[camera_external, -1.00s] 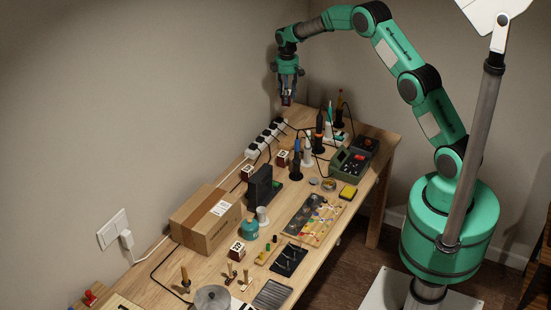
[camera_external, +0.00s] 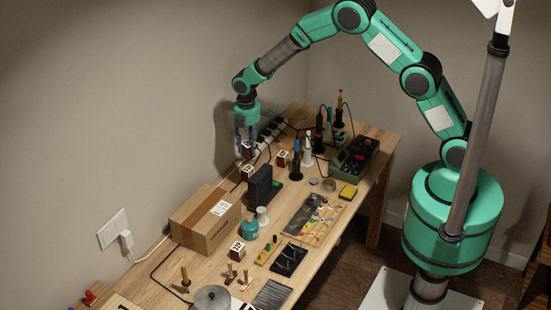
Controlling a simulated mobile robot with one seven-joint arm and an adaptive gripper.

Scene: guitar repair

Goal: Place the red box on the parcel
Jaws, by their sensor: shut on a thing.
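My gripper (camera_external: 246,150) is above the back left part of the workbench, pointing down. It is shut on a small dark red box (camera_external: 247,152) with a pale face, partly hidden by the fingers. The parcel (camera_external: 206,220) is a brown cardboard box with a white label on top, lying on the bench at the left. My gripper is behind the parcel, up and to the right of it in the picture, apart from it. The parcel's top looks bare.
A black upright device (camera_external: 260,187) stands right of the parcel. A power strip (camera_external: 270,131) lies along the wall.

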